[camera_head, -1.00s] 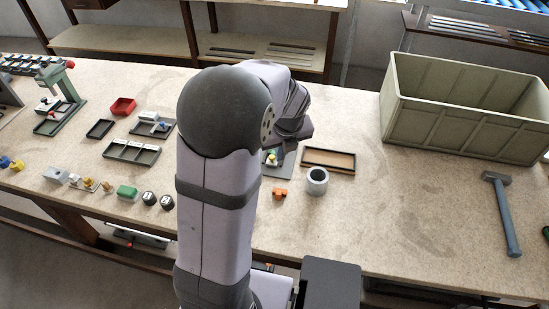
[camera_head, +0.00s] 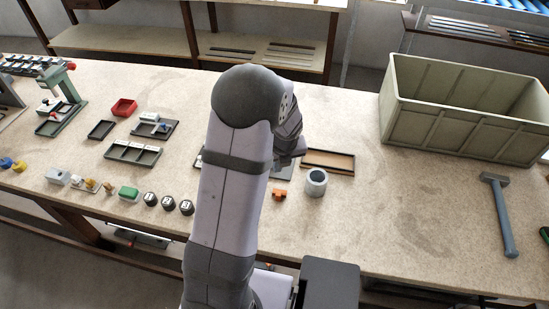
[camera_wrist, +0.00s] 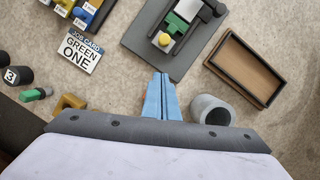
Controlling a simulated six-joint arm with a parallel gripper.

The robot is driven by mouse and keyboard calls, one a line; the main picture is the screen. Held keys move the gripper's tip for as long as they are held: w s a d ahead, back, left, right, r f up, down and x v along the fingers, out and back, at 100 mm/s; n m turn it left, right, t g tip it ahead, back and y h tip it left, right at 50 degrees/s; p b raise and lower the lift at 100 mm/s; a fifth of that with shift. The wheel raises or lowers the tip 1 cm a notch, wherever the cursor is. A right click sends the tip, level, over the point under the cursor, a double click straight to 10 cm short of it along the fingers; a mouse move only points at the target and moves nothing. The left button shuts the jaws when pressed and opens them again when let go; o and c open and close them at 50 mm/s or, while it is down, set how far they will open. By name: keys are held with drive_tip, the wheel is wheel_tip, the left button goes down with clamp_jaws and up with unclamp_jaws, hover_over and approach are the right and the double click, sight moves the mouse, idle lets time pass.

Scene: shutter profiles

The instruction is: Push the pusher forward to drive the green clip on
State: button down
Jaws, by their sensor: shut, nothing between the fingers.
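In the wrist view a dark grey fixture plate (camera_wrist: 138,42) lies ahead of my gripper. Nearer me a round yellow knob (camera_wrist: 164,40) tops a light part, which looks like the pusher. My gripper (camera_wrist: 161,76) has its two blue fingers together, empty, pointing at the plate's near side. In the picture the tips sit below the knob, apart from it. In the head view my arm hides the gripper and most of the fixture.
A grey hollow cylinder (camera_wrist: 210,111) stands right of my fingers, and a brown tray (camera_wrist: 235,75) lies beyond it. A card reading GREEN ONE (camera_wrist: 77,48) lies left. A large bin (camera_head: 455,130) and a hammer (camera_head: 500,215) are far right, with clear bench between.

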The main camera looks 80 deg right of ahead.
drive_tip(key=shift+x, duration=0.85)
drive_tip(key=shift+w+d+p, duration=0.25)
drive_tip(key=shift+d+p, duration=0.1)
drive_tip(key=shift+d, duration=0.1)
drive_tip(key=shift+w+d+p, duration=0.25)
drive_tip(key=shift+d+p, duration=0.1)
drive_tip(key=shift+d, duration=0.15)
drive_tip(key=shift+w+d+f+p, duration=0.1)
drive_tip(key=shift+w+d+p, duration=0.1)
drive_tip(key=shift+d, duration=0.2)
drive_tip(key=shift+w+d+f+p, duration=0.15)
drive_tip(key=shift+w+d+p, duration=0.05)
drive_tip(key=shift+d, duration=0.2)
